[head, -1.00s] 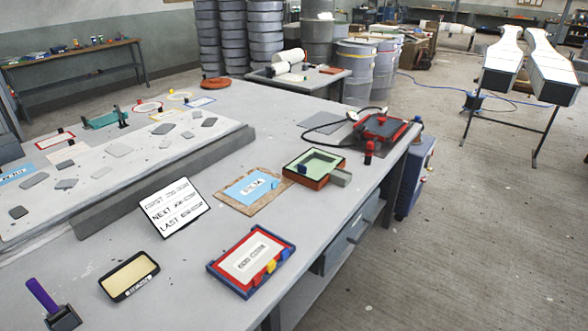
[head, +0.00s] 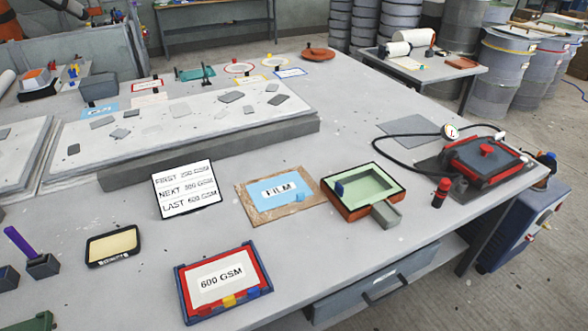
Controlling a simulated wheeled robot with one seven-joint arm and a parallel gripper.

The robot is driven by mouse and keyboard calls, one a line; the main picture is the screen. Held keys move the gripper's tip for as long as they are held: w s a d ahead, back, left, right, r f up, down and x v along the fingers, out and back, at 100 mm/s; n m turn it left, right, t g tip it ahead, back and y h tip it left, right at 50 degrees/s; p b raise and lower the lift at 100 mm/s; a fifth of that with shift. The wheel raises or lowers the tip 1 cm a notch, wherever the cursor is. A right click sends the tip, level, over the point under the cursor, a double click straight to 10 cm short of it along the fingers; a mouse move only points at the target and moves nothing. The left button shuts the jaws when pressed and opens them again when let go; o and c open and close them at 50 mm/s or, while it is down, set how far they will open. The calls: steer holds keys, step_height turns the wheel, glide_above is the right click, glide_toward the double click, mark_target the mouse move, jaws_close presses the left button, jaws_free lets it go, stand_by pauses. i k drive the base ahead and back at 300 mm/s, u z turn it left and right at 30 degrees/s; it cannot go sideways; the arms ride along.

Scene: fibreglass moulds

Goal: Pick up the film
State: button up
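The film (head: 281,190) is a light blue sheet with a white label reading "FILM". It lies flat on a brown board (head: 252,215) near the middle of the grey table. A small blue tab stands near its lower right corner. The film looks uncovered. My gripper is not in view, so its distance from the film cannot be told.
Right of the film is a green-lined mould tray (head: 392,205), then a red and black press-like unit (head: 484,163) with a hose. Left is a sign board (head: 186,191); in front is a red-blue frame labelled "600 GSM" (head: 265,263). Bare table (head: 150,285) lies front left.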

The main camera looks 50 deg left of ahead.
mark_target(271, 193)
steer(key=u, duration=0.8)
steer(key=i, duration=0.95)
steer(key=u, duration=1.3)
steer(key=i, duration=0.4)
steer(key=u, duration=0.3)
